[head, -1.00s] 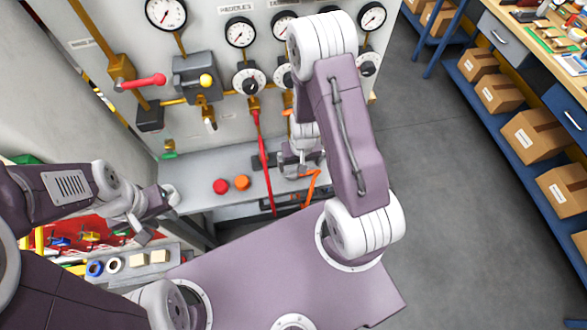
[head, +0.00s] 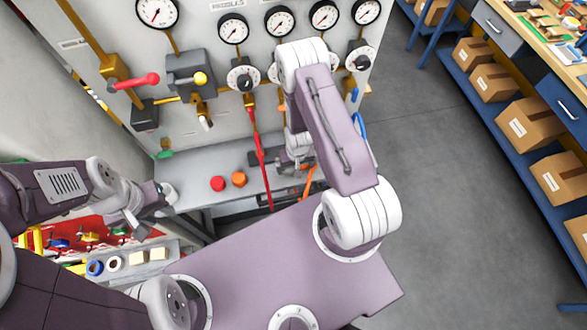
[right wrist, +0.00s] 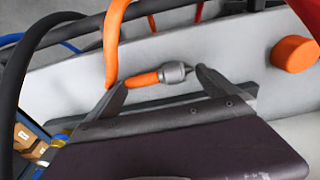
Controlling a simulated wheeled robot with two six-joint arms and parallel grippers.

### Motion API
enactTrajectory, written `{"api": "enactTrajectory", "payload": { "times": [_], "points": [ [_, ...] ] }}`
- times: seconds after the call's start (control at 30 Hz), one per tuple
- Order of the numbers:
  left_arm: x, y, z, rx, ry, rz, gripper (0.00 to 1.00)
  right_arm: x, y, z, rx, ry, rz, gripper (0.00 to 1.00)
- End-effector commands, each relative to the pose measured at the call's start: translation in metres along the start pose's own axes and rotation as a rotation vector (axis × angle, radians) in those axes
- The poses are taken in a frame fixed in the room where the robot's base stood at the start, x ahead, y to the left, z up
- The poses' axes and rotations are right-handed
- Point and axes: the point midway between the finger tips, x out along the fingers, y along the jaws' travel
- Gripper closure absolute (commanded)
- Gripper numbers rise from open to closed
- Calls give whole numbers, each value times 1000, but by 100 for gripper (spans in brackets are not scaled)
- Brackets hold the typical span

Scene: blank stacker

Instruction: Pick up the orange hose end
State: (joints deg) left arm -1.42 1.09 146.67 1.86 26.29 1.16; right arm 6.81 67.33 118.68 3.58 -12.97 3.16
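The orange hose (head: 308,182) hangs by the bench edge beside my right gripper (head: 297,165), partly hidden by my right arm. In the right wrist view, the orange hose end (right wrist: 142,80) carries a grey metal tip (right wrist: 174,72). It lies lengthwise across the gap between the spread fingers of my right gripper (right wrist: 162,78). The metal tip is very close to one fingertip; I cannot tell if they touch. My left gripper (head: 158,208) is open and empty at the left, above the bench's left end.
A red hose (head: 259,155) hangs left of my right gripper. A red knob (head: 218,184) and an orange knob (head: 239,179) sit on the grey bench (head: 205,165). A blue hose (head: 361,127) shows behind my right arm. The gauge panel (head: 215,120) stands behind; the floor at right is clear.

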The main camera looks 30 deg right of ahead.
Motion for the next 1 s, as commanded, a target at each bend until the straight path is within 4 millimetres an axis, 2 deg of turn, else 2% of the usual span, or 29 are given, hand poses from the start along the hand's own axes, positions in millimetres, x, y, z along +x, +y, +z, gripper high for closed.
{"api": "enactTrajectory", "payload": {
  "times": [0.03,0.13,0.17,0.47,0.57,0.73,1.0],
  "points": [
    [0,0,0,0,0,0,64,0,0,0,0,0,0,17],
    [0,0,0,0,0,0,64,0,0,0,0,0,0,44],
    [0,0,0,0,0,0,64,0,0,0,0,0,0,46],
    [1,0,0,0,0,0,64,-3,0,-1,0,0,0,47],
    [3,0,0,0,0,0,64,-11,0,-2,0,0,0,47],
    [9,0,1,0,0,0,64,-39,0,-6,1,5,-1,47],
    [21,0,2,0,0,0,64,-80,42,34,7,0,1,47]
  ]
}}
